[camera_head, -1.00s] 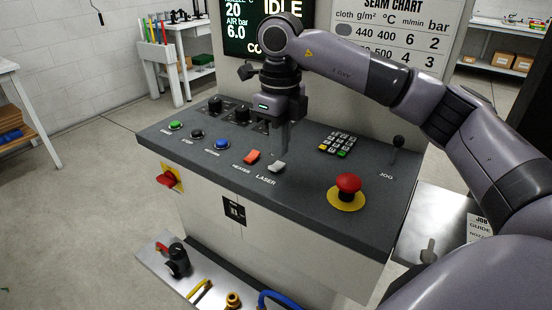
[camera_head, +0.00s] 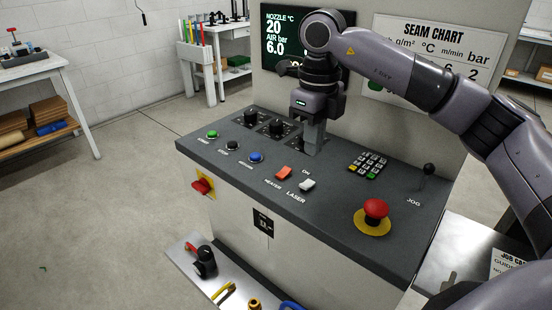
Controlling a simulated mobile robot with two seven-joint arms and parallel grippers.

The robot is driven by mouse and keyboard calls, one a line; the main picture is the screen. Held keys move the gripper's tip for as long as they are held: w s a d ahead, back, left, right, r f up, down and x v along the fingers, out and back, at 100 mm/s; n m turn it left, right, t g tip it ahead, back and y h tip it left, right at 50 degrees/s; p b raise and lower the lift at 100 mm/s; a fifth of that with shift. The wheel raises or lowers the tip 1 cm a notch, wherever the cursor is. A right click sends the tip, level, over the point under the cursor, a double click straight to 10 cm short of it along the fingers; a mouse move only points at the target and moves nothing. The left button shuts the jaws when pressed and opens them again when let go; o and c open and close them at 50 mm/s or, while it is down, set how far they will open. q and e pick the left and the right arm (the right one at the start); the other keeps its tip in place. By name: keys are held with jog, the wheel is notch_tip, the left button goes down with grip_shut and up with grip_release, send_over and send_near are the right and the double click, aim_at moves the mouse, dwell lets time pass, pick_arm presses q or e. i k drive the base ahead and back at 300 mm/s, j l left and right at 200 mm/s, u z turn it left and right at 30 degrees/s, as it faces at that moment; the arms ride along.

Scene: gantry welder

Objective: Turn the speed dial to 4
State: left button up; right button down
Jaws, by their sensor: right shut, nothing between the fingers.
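Two black dials (camera_head: 251,115) (camera_head: 277,127) stand on square dark plates at the back left of the console top. Their labels and pointer positions are too small to read, so I cannot tell which dial is the speed dial. My right gripper (camera_head: 314,143) points down at the panel just right of these dials, shut and empty. It hides the panel behind it, and I cannot tell whether it touches anything there. My left gripper is not in view.
The console top (camera_head: 330,193) also carries green (camera_head: 212,134), black (camera_head: 232,145) and blue (camera_head: 255,157) buttons, red (camera_head: 283,173) and white (camera_head: 307,184) switches, a keypad (camera_head: 367,165), a red emergency button (camera_head: 376,209) and a jog stick (camera_head: 428,170). A screen (camera_head: 283,32) and seam chart (camera_head: 440,40) stand behind.

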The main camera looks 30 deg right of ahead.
aim_at(276, 125)
jog(key=k+j, duration=0.75)
jog(key=k, duration=0.1)
